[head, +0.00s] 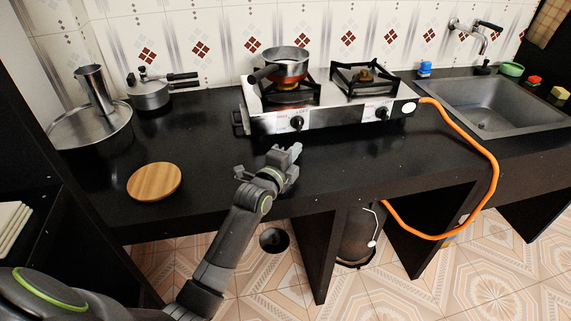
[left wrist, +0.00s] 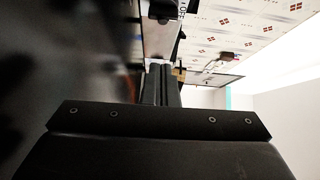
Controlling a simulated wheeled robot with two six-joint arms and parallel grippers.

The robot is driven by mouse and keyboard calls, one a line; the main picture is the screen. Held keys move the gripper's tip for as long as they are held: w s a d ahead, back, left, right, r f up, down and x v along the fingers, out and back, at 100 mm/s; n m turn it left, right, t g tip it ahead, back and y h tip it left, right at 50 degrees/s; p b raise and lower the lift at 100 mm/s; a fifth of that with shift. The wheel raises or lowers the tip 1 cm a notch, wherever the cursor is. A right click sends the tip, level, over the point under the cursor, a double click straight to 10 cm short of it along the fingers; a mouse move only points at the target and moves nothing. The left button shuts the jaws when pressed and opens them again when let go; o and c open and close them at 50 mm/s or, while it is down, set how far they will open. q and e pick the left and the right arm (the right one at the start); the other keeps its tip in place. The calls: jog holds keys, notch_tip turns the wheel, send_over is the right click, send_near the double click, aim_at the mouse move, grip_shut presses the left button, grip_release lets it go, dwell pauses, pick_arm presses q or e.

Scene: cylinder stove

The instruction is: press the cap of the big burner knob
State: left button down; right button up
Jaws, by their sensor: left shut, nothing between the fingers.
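A pan (head: 287,60) sits on the left burner. An orange hose (head: 494,180) loops from the stove's right end past the counter edge. A wooden disc (head: 154,181), a pressure cooker (head: 149,95) and a steel lid (head: 72,128) lie left. The sink (head: 500,105) is right.

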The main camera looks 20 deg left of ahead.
pick_arm(q)
jog(key=shift+s+a, duration=0.2)
jog(key=shift+s, duration=2.4)
